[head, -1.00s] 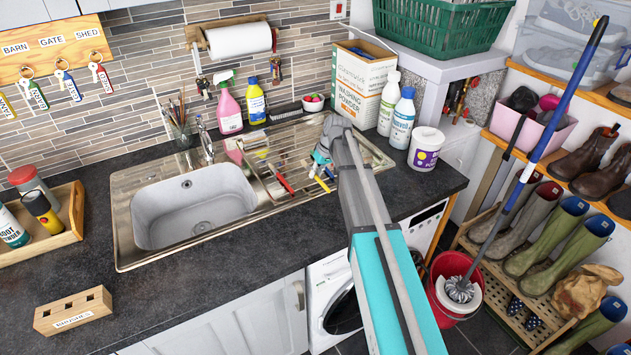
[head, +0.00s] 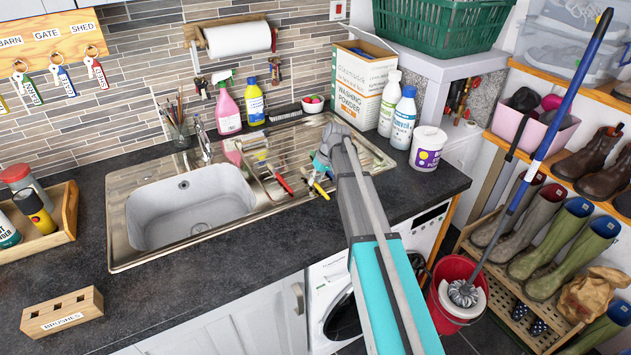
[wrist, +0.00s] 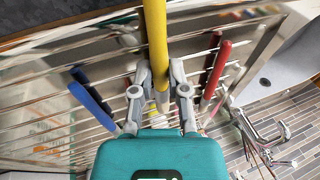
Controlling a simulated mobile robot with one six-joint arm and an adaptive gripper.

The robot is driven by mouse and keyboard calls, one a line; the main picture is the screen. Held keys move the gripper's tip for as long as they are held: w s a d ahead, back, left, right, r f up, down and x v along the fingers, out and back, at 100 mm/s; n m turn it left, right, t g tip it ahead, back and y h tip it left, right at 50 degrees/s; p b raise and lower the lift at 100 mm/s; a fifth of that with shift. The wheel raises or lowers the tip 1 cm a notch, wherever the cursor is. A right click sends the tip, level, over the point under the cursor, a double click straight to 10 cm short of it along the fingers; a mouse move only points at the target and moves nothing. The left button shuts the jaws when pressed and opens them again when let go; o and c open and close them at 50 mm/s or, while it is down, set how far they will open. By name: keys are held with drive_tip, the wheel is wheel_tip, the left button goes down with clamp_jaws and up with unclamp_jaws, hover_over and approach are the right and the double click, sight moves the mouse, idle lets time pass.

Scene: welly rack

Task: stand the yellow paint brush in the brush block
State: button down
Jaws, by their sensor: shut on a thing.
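The yellow paint brush (wrist: 157,45) is between my gripper's fingers (wrist: 160,92) in the wrist view, its handle running up out of the top of that picture. My gripper (head: 319,172) is shut on it over the ribbed drainer right of the sink; in the head view my arm covers part of it. The brush's bristle end cannot be made out. The brush block (head: 62,311), a wooden block labelled BRUSHES with several holes in its top, stands on the dark worktop at the lower left. No brush shows in it.
A red-handled brush (head: 284,186) and a blue-handled one (wrist: 92,105) lie on the drainer beside my gripper. The sink (head: 190,210) and its tap (head: 203,140) lie between the drainer and the block. A wooden tray (head: 66,215) stands behind the block. The worktop front is clear.

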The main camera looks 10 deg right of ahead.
drive_tip(key=shift+f+b, duration=0.35)
drive_tip(key=shift+f, duration=0.1)
drive_tip(key=c, duration=0.6)
unclamp_jaws()
drive_tip(key=shift+c, duration=0.2)
drive_tip(key=shift+r, duration=0.2)
drive_tip(key=shift+r+p, duration=0.4)
drive_tip(key=shift+p, duration=0.15)
drive_tip(key=p+v, duration=1.1)
drive_tip(key=shift+r, duration=0.35)
drive_tip(key=shift+d, duration=0.1)
